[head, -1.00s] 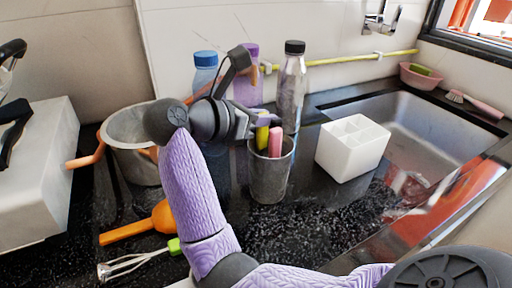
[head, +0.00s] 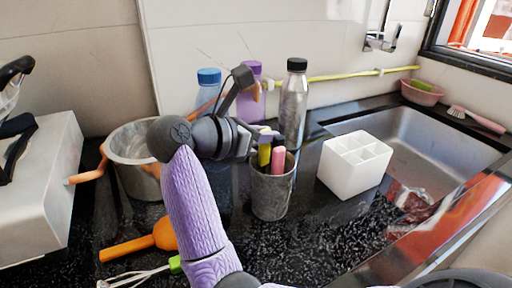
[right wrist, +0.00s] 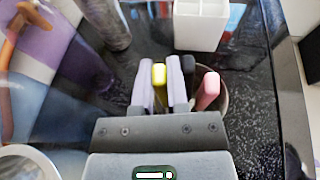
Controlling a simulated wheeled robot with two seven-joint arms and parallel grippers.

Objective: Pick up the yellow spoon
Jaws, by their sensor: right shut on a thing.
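The yellow spoon (head: 264,154) stands upright in a dark grey cup (head: 271,195), with its yellow handle showing above the rim. My right gripper (head: 267,135) reaches in from the left over the cup, at the top of that handle. In the right wrist view, the yellow handle (right wrist: 159,74) lies between the two lilac fingers, which are shut on it. A pink handle (right wrist: 208,91) and a black handle (right wrist: 188,66) stand just right of the fingers. The spoon's lower end is hidden in the cup. My left gripper is not in view.
A white divided box (head: 350,178) stands right of the cup, before the sink (head: 428,158). A silver bottle (head: 293,105) stands close behind. A pot (head: 125,150), an orange utensil (head: 135,246) and a whisk (head: 140,275) are at the left.

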